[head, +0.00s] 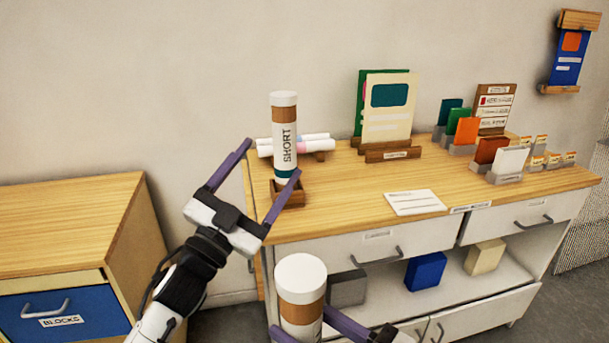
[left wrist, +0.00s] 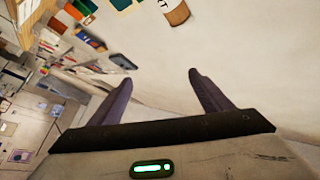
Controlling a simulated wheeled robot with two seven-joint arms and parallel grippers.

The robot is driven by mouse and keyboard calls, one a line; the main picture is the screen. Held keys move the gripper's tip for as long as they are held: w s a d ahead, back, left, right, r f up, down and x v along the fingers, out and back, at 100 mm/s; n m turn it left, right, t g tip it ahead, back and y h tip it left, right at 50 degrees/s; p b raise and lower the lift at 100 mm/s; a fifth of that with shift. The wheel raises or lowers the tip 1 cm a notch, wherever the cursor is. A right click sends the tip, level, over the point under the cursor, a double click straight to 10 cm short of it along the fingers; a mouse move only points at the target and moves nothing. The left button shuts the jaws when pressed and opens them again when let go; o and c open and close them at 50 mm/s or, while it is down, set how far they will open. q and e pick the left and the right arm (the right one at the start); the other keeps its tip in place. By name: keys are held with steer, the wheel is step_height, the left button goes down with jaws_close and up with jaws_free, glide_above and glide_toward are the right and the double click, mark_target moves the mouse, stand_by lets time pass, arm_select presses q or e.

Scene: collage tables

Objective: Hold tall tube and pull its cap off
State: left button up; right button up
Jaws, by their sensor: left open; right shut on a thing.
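A brown tube with a white cap (head: 301,278), which I take for the tall tube (head: 302,312), stands upright at the bottom of the head view; its lower part is out of frame. My right gripper (head: 304,324) is shut on it, one purple finger on each side. The cap is on the tube. My left gripper (head: 272,158) is open and empty, above and left of the tall tube, with its fingers pointing up and right. The left wrist view shows the open fingers (left wrist: 160,66) with nothing between them. Part of a brown and white tube (left wrist: 177,13) shows at its top edge.
A tube marked SHORT (head: 284,140) stands in a wooden holder (head: 290,195) beyond my left gripper, near its fingers. White rolls (head: 292,147) lie behind it. Cards and stands fill the table's (head: 350,200) back and right. A wooden cabinet (head: 65,220) stands at left.

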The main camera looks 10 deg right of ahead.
arm_select(q)
steer(key=s+d+r+m+g+h, duration=0.3)
steer(key=d+r+m+g+h, duration=0.3)
steer(key=r, duration=0.3)
steer(key=s+d+r+m+g, duration=0.3)
steer(key=s+d+m+g, duration=0.3)
steer(key=s+m+g, duration=0.15)
steer(key=s+d+r+m+g, duration=0.45)
steer(key=s+m+g, duration=0.25)
steer(key=m+g, duration=0.2)
steer(key=s+d+f+m+g+y, duration=0.2)
steer(key=s+d+f+m+y, duration=0.1)
steer(key=s+f+m+y, duration=0.4)
steer(key=n+t+y, duration=0.5)
steer(key=t+y, duration=0.2)
steer(key=y, duration=0.7)
glide_above(304, 272)
steer(key=shift+h, duration=0.3)
step_height(304, 272, down, 12)
steer(key=shift+r, duration=0.1)
